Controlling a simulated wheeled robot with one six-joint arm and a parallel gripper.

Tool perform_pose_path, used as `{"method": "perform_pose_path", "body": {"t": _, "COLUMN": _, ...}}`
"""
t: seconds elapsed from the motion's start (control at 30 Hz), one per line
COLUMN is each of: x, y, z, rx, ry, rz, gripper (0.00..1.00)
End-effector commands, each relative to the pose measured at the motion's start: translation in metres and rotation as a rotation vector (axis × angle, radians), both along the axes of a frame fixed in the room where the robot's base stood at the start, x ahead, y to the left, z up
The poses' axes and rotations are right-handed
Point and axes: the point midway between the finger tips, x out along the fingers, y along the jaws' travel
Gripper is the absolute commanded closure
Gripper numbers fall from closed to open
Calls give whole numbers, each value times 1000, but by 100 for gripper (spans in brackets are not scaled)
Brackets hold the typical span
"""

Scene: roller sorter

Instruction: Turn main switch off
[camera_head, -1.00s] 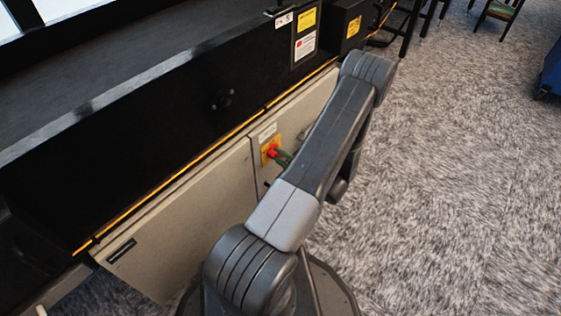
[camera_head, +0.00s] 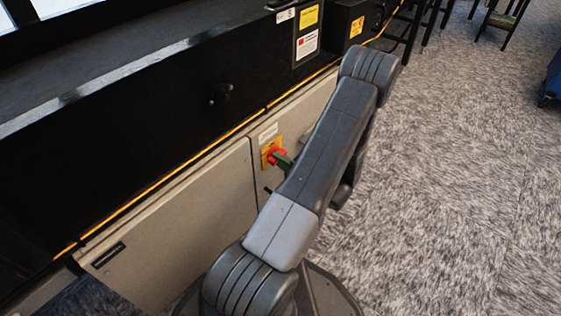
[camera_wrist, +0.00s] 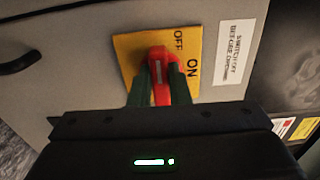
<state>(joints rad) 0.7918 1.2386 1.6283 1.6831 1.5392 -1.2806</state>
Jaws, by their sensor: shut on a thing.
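The main switch is a red rotary knob (camera_wrist: 158,66) on a yellow plate (camera_wrist: 126,50) marked OFF and ON. In the wrist view its pale mark runs nearly up and down the picture; I cannot tell for certain which word it points to. My gripper (camera_wrist: 160,88) is shut on the knob, with one green finger on each side of it. In the head view the red knob (camera_head: 271,151) and its yellow plate (camera_head: 265,158) show on the pale cabinet front. There my gripper (camera_head: 284,162) reaches the knob and is partly hidden behind my arm.
The pale cabinet door (camera_head: 180,215) is left of the switch, below a black machine side (camera_head: 150,130). A white label (camera_wrist: 235,52) is beside the yellow plate. A dark handle (camera_wrist: 22,60) shows at left. Carpeted floor (camera_head: 460,180) lies open at right.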

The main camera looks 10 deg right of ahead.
Motion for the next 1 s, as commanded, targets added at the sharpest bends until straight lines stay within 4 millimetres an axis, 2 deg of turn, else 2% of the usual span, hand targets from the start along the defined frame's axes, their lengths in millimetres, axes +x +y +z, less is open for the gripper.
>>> {"method": "perform_pose_path", "body": {"t": 0.57, "x": 0, "y": 0, "z": -1, "rx": -27, "ry": -20, "rz": 1, "gripper": 100}}
{"method": "perform_pose_path", "body": {"t": 0.6, "x": 0, "y": 0, "z": -1, "rx": -27, "ry": -20, "rz": 1, "gripper": 80}}
{"method": "perform_pose_path", "body": {"t": 0.7, "x": 0, "y": 0, "z": -1, "rx": -27, "ry": -20, "rz": 1, "gripper": 62}}
{"method": "perform_pose_path", "body": {"t": 1.0, "x": -1, "y": -1, "z": 0, "rx": -25, "ry": -20, "rz": 0, "gripper": 62}}
